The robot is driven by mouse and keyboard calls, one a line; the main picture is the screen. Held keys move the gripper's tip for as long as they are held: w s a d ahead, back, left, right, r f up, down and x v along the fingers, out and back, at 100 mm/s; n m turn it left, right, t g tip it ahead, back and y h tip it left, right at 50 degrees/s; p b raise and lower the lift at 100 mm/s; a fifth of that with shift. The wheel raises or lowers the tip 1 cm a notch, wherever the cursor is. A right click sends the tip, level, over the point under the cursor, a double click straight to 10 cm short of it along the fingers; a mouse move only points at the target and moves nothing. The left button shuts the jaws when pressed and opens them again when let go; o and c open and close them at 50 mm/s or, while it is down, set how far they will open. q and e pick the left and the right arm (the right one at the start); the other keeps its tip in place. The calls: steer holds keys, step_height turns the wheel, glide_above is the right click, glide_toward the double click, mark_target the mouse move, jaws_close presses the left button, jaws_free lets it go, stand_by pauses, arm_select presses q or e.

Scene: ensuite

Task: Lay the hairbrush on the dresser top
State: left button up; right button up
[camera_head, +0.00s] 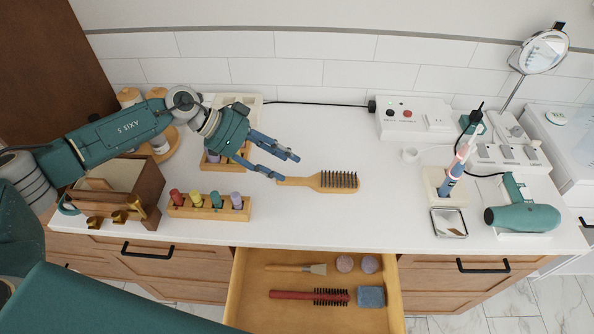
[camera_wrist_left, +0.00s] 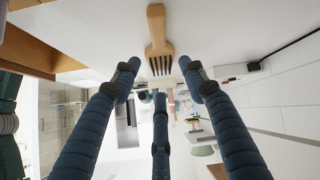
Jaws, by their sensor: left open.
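A wooden hairbrush (camera_head: 322,184) with dark bristles lies on the white dresser top (camera_head: 300,222), its handle pointing left toward my left gripper. My left gripper (camera_head: 290,168) is open and empty, its fingers spread just behind and left of the handle. In the left wrist view the hairbrush (camera_wrist_left: 157,32) shows beyond the spread fingers, apart from them. A second brush, red-handled with dark round bristles (camera_head: 312,296), lies in the open drawer (camera_head: 250,312). My right gripper is not in view.
A wooden rack of colored bottles (camera_head: 208,206) and a wooden box (camera_head: 118,190) stand at left. A socket box (camera_head: 412,118), toothbrush holder (camera_head: 436,186), small tray (camera_head: 449,222) and teal hairdryer (camera_head: 522,217) stand at right. The dresser top around the hairbrush is mostly clear.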

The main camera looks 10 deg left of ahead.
arm_select(q)
steer(key=shift+v, duration=2.1)
